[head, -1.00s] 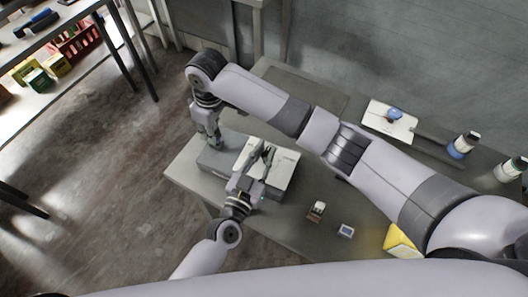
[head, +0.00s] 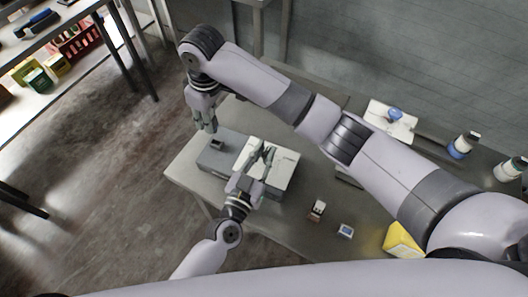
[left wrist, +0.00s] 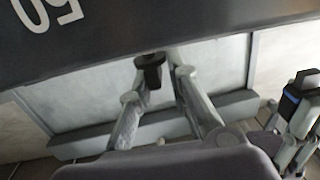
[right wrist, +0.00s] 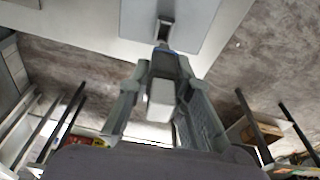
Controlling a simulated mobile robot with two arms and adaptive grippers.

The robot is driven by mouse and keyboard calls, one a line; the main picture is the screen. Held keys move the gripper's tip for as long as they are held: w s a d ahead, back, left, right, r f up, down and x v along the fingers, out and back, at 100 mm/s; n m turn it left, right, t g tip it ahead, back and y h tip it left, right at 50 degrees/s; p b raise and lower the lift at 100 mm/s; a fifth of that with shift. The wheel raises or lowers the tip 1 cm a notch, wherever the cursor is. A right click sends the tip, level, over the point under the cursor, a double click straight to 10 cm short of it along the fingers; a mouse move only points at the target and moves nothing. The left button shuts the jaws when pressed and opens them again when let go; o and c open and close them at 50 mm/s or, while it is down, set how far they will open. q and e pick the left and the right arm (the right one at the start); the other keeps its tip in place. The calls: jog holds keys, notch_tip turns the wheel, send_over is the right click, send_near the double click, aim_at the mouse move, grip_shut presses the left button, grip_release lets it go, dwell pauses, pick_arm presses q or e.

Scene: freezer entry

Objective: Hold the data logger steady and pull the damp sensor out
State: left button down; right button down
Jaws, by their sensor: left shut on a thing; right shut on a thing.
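The data logger (head: 282,172) is a pale box on the table, joined or set against a lower grey block (head: 212,162) with a dark socket. My left gripper (head: 266,158) is over the pale box; in the left wrist view its fingers are shut on a small black part (left wrist: 151,72). My right gripper (head: 208,126) is above the grey block. In the right wrist view it is shut on the damp sensor (right wrist: 161,98), a pale block with a dark body and blue edge. The sensor appears out of the socket (right wrist: 164,29); the exact gap is unclear.
A small brown-and-white item (head: 317,209) and a small blue-faced item (head: 346,231) lie on the table. A yellow object (head: 402,241), a white tray (head: 391,120) and capped jars (head: 463,146) stand to the right. Shelving is at the upper left.

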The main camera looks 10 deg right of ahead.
pick_arm(q)
jog(key=shift+s+f, duration=0.1)
pick_arm(e)
jog(key=shift+r, duration=0.3)
pick_arm(q)
jog(key=c, duration=1.4)
grip_release()
jog(key=shift+c, duration=0.2)
jog(key=shift+o, duration=0.2)
jog(key=o, duration=0.4)
jog(key=shift+o, duration=0.2)
jog(key=shift+p+v, duration=0.65)
jog(key=shift+v, duration=2.8)
pick_arm(e)
jog(key=shift+r, duration=0.65)
